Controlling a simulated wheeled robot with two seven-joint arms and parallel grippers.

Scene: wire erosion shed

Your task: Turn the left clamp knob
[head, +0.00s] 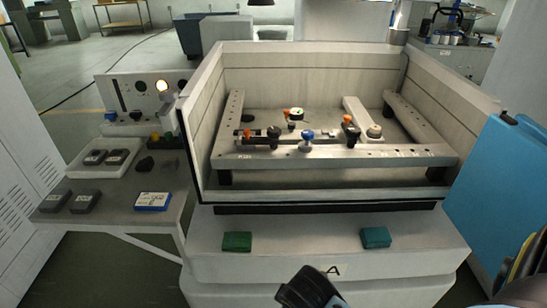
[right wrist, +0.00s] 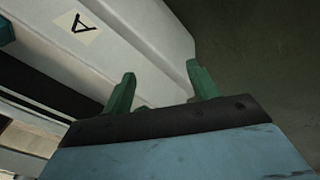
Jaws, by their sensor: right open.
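Inside the open machine tank (head: 325,188), a small dark clamp knob (head: 273,132) stands at the left end of the front rail (head: 325,156), with a small orange part beside it. Which of the small parts is the left clamp knob is hard to tell at this size. A blue knob (head: 307,135) stands to its right, and another orange and dark clamp (head: 350,124) further right. My right gripper (right wrist: 161,72) is open and empty, its green fingers apart beside the machine's pale front. In the head view a dark part of my arm shows low in front, well short of the knobs. My left gripper is out of view.
The tank's front wall lies between my arm and the clamps. A green block (head: 237,242) and a teal block (head: 375,237) sit on the front ledge. A side table (head: 118,215) with trays and dark boxes is at left; a blue cabinet (head: 497,195) is at right.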

